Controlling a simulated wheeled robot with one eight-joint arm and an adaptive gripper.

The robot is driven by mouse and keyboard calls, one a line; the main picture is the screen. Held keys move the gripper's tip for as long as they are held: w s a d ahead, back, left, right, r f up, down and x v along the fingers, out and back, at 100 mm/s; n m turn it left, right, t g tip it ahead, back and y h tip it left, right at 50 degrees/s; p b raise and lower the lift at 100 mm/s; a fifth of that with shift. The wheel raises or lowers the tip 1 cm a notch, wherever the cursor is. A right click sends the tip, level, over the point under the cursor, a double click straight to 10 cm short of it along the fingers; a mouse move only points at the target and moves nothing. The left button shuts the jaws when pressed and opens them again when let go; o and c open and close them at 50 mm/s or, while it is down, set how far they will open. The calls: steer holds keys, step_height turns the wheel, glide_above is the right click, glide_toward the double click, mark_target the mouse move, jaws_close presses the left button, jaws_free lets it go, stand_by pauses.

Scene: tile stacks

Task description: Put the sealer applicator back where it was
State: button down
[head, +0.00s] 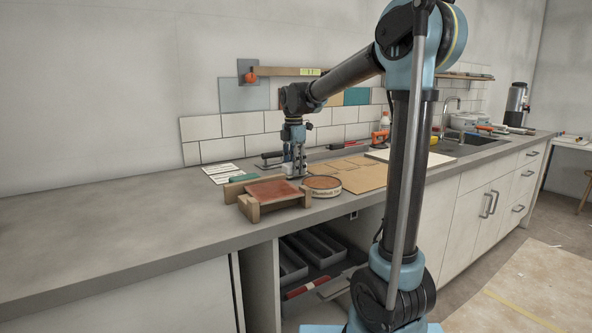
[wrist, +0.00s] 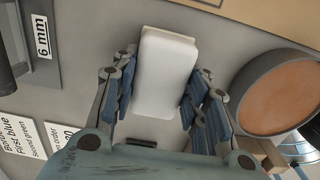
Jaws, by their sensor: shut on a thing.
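A white rounded block, which I take to be the sealer applicator (wrist: 165,72), sits between the fingers of my gripper (wrist: 164,92) in the wrist view. The gripper is shut on it. In the head view my gripper (head: 294,168) points down over the counter, behind the wooden stand and the round tin; the applicator is hard to make out there. I cannot tell whether it touches the counter.
A round tin (head: 322,186) with an orange-brown top, also in the wrist view (wrist: 284,94), stands close to the gripper. A wooden stand (head: 254,210) holds a reddish tile. Printed cards (head: 222,173) lie left. Brown board (head: 362,178) lies right. The counter's left (head: 90,225) is clear.

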steer(key=shift+f, duration=0.35)
steer(key=shift+f, duration=0.1)
steer(key=c, duration=0.9)
jaws_free()
steer(key=shift+c, duration=0.2)
step_height(320, 180, up, 12)
steer(key=shift+s, duration=0.1)
